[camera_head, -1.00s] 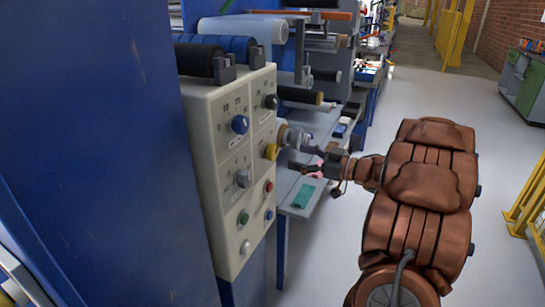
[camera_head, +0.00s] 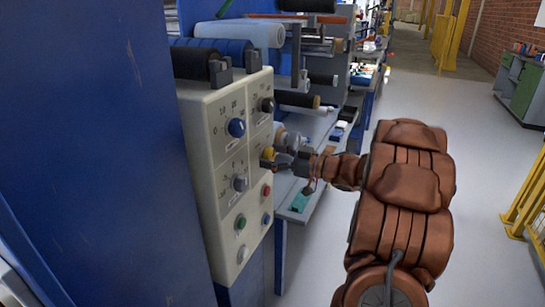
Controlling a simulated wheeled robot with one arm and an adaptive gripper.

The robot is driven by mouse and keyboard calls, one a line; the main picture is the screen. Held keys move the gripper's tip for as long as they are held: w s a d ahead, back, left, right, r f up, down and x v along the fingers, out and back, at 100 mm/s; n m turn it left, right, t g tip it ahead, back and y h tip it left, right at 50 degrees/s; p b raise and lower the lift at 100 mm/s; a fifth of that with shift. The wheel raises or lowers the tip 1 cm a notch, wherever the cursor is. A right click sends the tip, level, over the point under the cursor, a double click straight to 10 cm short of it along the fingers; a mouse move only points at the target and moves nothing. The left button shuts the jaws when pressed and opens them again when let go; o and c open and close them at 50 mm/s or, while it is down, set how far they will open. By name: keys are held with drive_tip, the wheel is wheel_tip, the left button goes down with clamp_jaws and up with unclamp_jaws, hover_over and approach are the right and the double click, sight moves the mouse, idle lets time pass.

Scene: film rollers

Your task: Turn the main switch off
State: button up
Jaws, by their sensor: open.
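The control panel (camera_head: 208,150) is a cream box with several knobs and buttons. A yellow knob (camera_head: 267,154) sits mid-right on the panel; I cannot read which control is the main switch. My gripper (camera_head: 279,160) is open right at the yellow knob. Its fingers overlap the knob's right side in view, and I cannot tell whether they touch it.
Below are a red button (camera_head: 266,191), a green button (camera_head: 241,222) and more small buttons. Film rollers (camera_head: 240,34) stand behind the panel. A blue cabinet wall (camera_head: 90,150) fills the left.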

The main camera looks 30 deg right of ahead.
drive_tip(key=c, duration=1.2)
drive_tip(key=shift+o, duration=0.2)
drive_tip(key=shift+f+n+b, duration=0.15)
drive_tip(key=shift+n+b, duration=0.15)
drive_tip(key=shift+b, duration=0.05)
drive_tip(key=shift+f+n+b, duration=0.1)
drive_tip(key=shift+n+b, duration=0.4)
drive_tip(key=shift+b, duration=0.1)
drive_tip(key=n+b, duration=0.5)
drive_tip(key=shift+f, duration=0.1)
drive_tip(key=n+b, duration=0.4)
drive_tip(key=shift+n, duration=0.3)
drive_tip(key=shift+n+b, duration=1.2)
drive_tip(key=shift+b, duration=0.2)
drive_tip(key=shift+r+n, duration=0.2)
drive_tip(key=shift+n, duration=0.1)
